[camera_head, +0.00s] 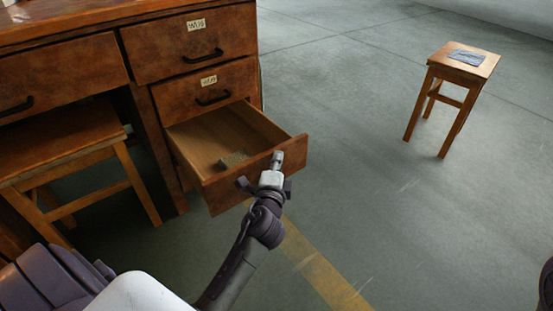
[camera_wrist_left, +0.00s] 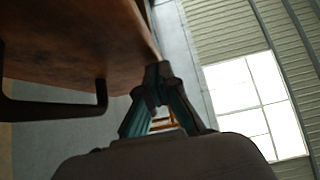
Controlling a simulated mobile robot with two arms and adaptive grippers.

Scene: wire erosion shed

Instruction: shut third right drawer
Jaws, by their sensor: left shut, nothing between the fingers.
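The third right drawer (camera_head: 223,193) of the wooden desk is pulled well out, below two drawers that sit closed. Its inside shows, with a small greyish block (camera_head: 234,159) lying in it. My left gripper (camera_head: 277,160) is shut and empty at the drawer's front panel, right of its middle. In the left wrist view, the closed fingertips (camera_wrist_left: 158,72) are close to the edge of the brown front panel (camera_wrist_left: 75,40), with its dark handle (camera_wrist_left: 60,108) to the left. I cannot tell whether they touch the panel. My right gripper is out of view.
The upper right drawer (camera_head: 165,56) and second right drawer (camera_head: 185,90) are closed and labelled. A wooden stool (camera_head: 60,140) stands under the desk at left. Another stool (camera_head: 480,62) with a blue-grey cloth (camera_head: 467,57) stands far right. Floor between is clear.

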